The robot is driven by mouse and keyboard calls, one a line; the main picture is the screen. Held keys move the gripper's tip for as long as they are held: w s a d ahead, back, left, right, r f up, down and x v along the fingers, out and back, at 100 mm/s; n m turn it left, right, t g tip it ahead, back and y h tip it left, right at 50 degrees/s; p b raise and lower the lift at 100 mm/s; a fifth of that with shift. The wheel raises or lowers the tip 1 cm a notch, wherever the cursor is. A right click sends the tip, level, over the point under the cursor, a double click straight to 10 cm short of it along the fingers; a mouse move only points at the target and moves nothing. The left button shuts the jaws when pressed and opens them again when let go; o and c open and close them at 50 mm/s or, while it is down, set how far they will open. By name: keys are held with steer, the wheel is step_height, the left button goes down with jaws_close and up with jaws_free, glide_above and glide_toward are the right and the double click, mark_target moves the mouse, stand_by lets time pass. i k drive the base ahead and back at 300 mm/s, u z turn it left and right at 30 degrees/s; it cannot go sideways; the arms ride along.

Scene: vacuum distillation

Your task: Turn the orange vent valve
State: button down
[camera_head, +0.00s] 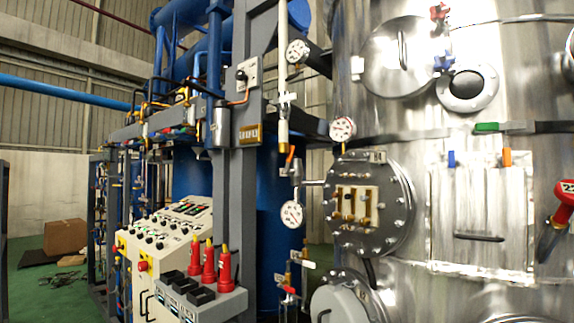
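Two orange handles show in the head view, and I cannot tell which is the vent valve. One small orange handle (507,157) stands upright on the steel tank at the right, above a rectangular panel and to the right of a blue handle (451,158). The other orange handle (290,156) sits tilted on thin piping between the grey post and the tank, below a pressure gauge (342,129). No gripper touches either one. My gripper is not in view.
The steel tank (420,150) fills the right side, with a round flange (395,205), a green handle (487,127) and a red handle (563,190). Green floor is open at far left.

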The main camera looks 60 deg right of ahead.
mark_target(292, 148)
steer(key=k, duration=0.15)
steer(key=z, duration=1.65)
steer(key=k, duration=0.35)
steer(key=u, duration=1.2)
steer(key=i, duration=1.5)
steer(key=z, duration=0.8)
